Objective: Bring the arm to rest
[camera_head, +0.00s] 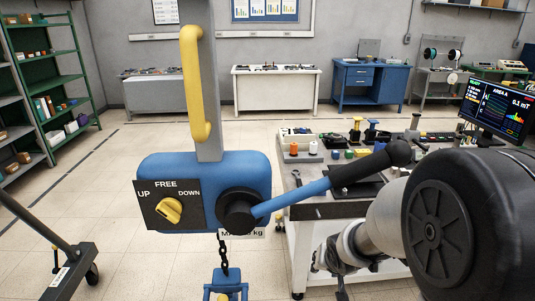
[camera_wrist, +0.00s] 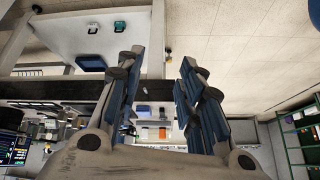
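My arm (camera_head: 385,225) comes in from the right in the head view, in front of the workbench. My gripper (camera_head: 332,265) is at its lower left end, beside the bench's near side and partly dark against it. In the wrist view my gripper (camera_wrist: 162,65) shows two blue-and-grey fingers spread apart with nothing between them. Nothing is held.
A blue lever hoist (camera_head: 205,180) with a yellow handle (camera_head: 196,85) hangs close in front. Its lever (camera_head: 310,190) reaches right toward my arm. A cluttered workbench (camera_head: 305,235) and a monitor (camera_head: 495,105) stand behind.

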